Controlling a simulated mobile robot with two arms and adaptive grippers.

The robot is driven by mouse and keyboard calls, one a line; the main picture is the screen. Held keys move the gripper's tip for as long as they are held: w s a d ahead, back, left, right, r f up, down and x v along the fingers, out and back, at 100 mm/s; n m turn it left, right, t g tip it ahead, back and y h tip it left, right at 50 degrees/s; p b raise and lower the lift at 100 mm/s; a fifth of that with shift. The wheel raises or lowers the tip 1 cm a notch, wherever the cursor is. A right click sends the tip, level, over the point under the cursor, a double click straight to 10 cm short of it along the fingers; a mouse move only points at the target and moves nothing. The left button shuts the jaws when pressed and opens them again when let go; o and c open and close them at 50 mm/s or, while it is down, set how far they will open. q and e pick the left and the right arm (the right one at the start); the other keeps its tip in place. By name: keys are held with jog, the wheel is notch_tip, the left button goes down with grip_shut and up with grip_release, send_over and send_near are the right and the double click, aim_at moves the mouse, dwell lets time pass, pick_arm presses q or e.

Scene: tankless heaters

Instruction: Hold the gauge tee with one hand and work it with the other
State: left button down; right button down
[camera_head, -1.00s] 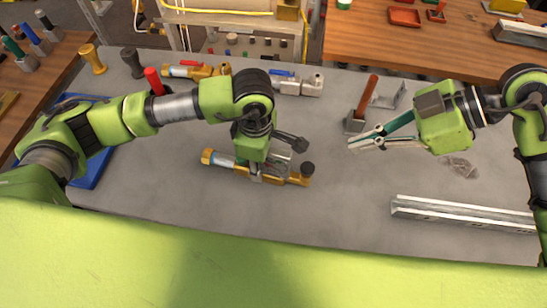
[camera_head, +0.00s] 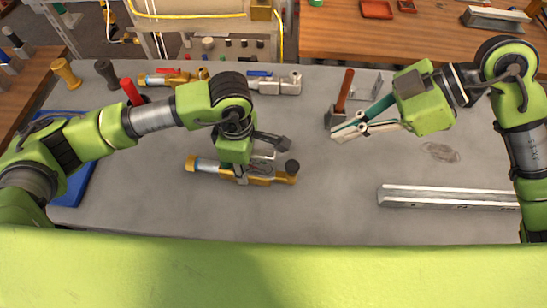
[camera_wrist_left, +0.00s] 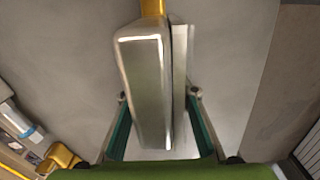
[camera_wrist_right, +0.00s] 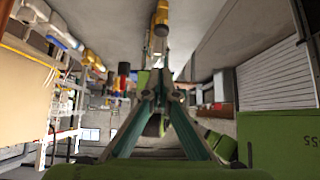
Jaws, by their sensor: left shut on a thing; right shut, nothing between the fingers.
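The gauge tee (camera_head: 265,180) is a brass fitting with a blue and white band near its left end and a black knob at its right end. It is on or just above the grey table, left of the middle. My left gripper (camera_head: 240,175) is shut on its middle from above. The left wrist view shows a grey metal block (camera_wrist_left: 145,90) between the fingers, with brass beyond it. My right gripper (camera_head: 335,134) is shut and empty, to the right of the tee and apart from it. Its fingertips also show closed together in the right wrist view (camera_wrist_right: 162,82).
A wooden-handled tool (camera_head: 344,90) stands in a grey holder close behind my right fingertips. A metal rail (camera_head: 450,197) lies at the right. Another brass valve (camera_head: 175,78) and a silver fitting (camera_head: 275,84) lie at the back. The table's front middle is clear.

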jog(key=shift+r, duration=0.3)
send_over(288, 164)
jog(key=d, duration=0.3)
notch_tip(288, 164, down, 7)
jog(key=shift+f, duration=2.05)
